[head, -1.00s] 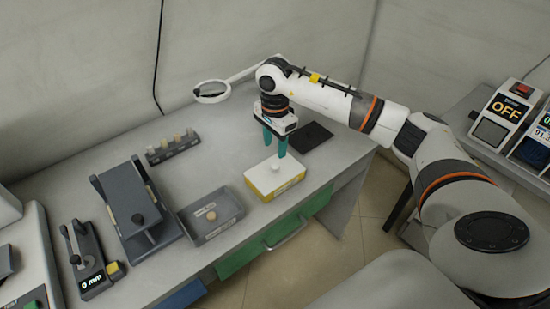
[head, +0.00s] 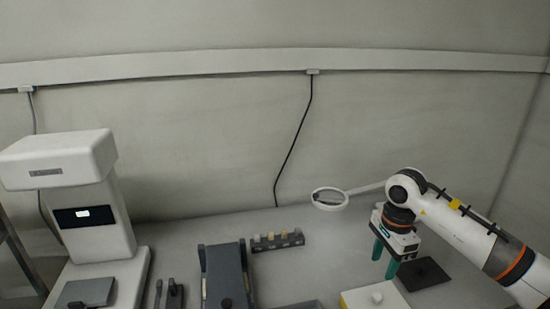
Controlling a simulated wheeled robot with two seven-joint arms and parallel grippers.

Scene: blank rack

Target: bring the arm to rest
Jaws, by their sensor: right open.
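My right gripper (head: 384,265) hangs fingers-down at the right of the table in the head view. Its teal fingers are apart and nothing shows between them. It is above and behind the yellow and white box (head: 358,299), which has a pale knob on top and is cut off by the lower edge. My right arm (head: 465,226) comes in from the right edge. My left gripper is not in view.
A black pad (head: 424,273) lies right of the gripper. A ring magnifier (head: 329,199) stands behind it. A small rack (head: 278,241) with several pale pieces, a dark grey stand (head: 224,274) and a white machine (head: 92,215) occupy the middle and left. The grey tabletop (head: 310,262) is bare between rack and gripper.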

